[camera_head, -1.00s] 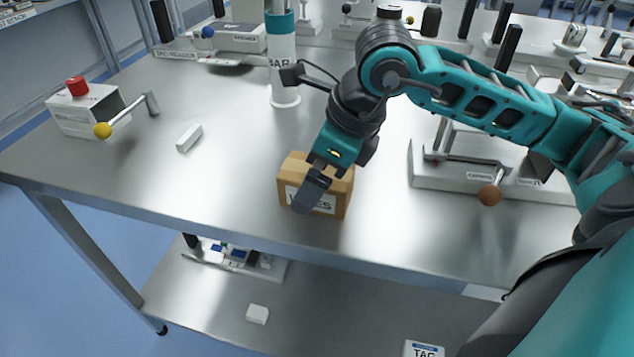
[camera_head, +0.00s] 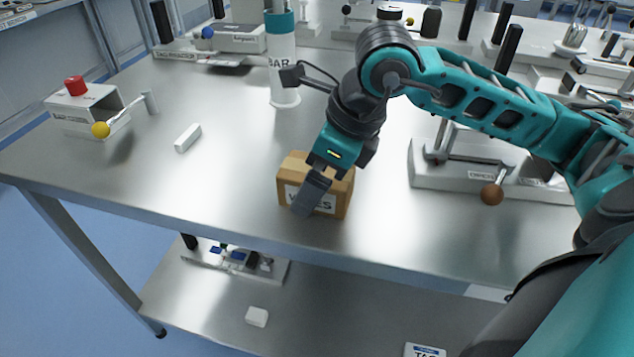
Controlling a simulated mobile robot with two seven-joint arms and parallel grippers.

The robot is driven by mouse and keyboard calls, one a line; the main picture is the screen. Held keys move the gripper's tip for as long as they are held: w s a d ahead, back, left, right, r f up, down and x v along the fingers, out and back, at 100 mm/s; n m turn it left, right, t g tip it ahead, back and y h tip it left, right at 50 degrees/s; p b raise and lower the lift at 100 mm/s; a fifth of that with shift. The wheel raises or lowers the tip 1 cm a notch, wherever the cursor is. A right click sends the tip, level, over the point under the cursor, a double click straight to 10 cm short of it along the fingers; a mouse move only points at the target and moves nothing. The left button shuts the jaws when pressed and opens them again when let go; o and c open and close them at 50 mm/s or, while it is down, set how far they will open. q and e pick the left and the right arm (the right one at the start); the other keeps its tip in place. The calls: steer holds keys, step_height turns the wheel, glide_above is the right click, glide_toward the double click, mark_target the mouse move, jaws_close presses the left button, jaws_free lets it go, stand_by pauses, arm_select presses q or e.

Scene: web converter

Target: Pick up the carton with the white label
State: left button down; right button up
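The carton (camera_head: 342,192) is a small brown box with a white label on its front face, standing on the steel table (camera_head: 220,190) near its front edge. My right gripper (camera_head: 311,192) points down at the carton, with one dark finger in front of the labelled face, covering part of the lettering. The other finger is hidden, so I cannot tell whether it grips the carton. My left gripper is not in view.
A white cylinder with a teal cap (camera_head: 283,60) stands behind the carton. A small white block (camera_head: 188,138) lies to the left. A grey device with a red button (camera_head: 85,105) is at the far left. A lever fixture with a brown knob (camera_head: 465,170) stands to the right.

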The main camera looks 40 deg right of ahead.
steer(key=shift+c, duration=0.3)
steer(key=c, duration=1)
steer(key=shift+r, duration=0.1)
steer(key=shift+c, duration=0.2)
